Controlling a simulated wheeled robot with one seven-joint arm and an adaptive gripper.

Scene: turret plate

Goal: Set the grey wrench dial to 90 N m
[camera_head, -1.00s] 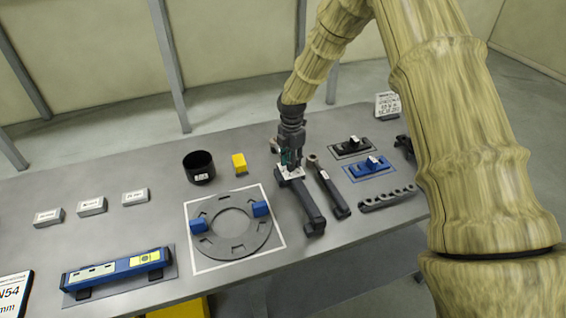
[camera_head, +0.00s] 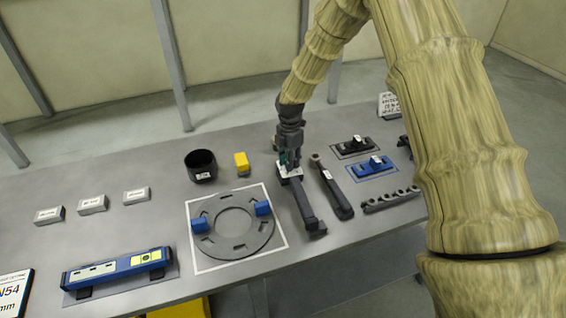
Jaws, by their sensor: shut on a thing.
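The grey wrench (camera_head: 307,207) lies on the table right of the middle, its handle pointing toward the front edge. My gripper (camera_head: 289,170) points down at the wrench's far end and is shut on its dial, beside a small white patch. The fingers hide most of the dial, and no scale or number can be read from here. A second dark wrench (camera_head: 336,190) with a white label lies just to the right, apart from my gripper.
Left of the wrench is a ring plate (camera_head: 237,249) with blue blocks (camera_head: 263,208). A black cup (camera_head: 200,166) and yellow block (camera_head: 241,162) stand behind it. A blue level-like tool (camera_head: 115,266) lies front left. Blue (camera_head: 373,167) and black fixtures (camera_head: 354,147) and a grey rail (camera_head: 391,200) are right.

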